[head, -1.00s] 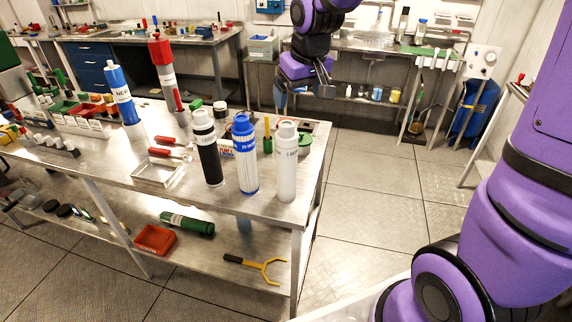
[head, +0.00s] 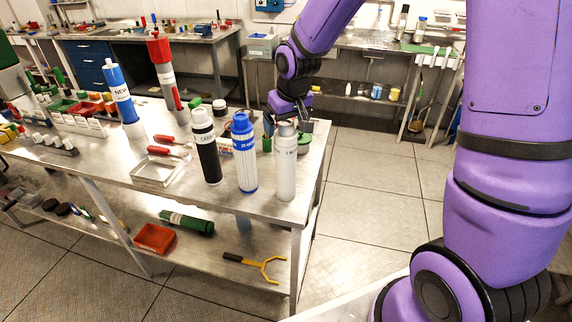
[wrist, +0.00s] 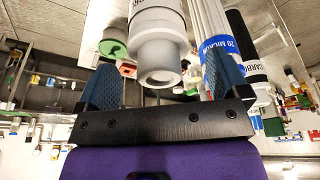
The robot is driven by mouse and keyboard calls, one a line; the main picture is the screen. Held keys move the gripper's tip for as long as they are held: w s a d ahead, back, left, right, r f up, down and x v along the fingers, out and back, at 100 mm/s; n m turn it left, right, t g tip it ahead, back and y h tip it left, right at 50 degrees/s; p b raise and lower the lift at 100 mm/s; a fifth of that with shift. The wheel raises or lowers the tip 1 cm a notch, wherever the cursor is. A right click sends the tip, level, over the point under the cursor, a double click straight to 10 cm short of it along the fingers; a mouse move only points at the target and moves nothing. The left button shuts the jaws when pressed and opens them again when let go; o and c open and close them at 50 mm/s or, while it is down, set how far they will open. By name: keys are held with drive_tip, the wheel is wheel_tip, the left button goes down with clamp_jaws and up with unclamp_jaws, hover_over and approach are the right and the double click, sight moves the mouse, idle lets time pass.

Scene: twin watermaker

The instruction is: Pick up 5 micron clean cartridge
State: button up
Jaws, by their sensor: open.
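The white cartridge (head: 286,168) stands upright at the right front of the steel table, the rightmost of three; its label is too small to read fully in the head view. Its white cap and neck (wrist: 158,55) show in the wrist view. My gripper (head: 289,125) is open, at cap height and just behind the cartridge. In the wrist view the blue fingers of my gripper (wrist: 160,85) are spread with the cap appearing between them. I see no contact; part of the gripper is hidden behind the cap.
A blue-and-white 20 micron cartridge (head: 245,160) stands close to the left, also in the wrist view (wrist: 214,60). A black carbon cartridge (head: 208,155) stands beyond it. Floor right of the table is free.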

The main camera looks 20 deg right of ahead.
drive_tip(key=shift+x, duration=1.55)
drive_tip(key=shift+d, duration=0.1)
drive_tip(key=shift+s, duration=0.1)
drive_tip(key=c, duration=1.3)
drive_tip(key=shift+r, duration=0.2)
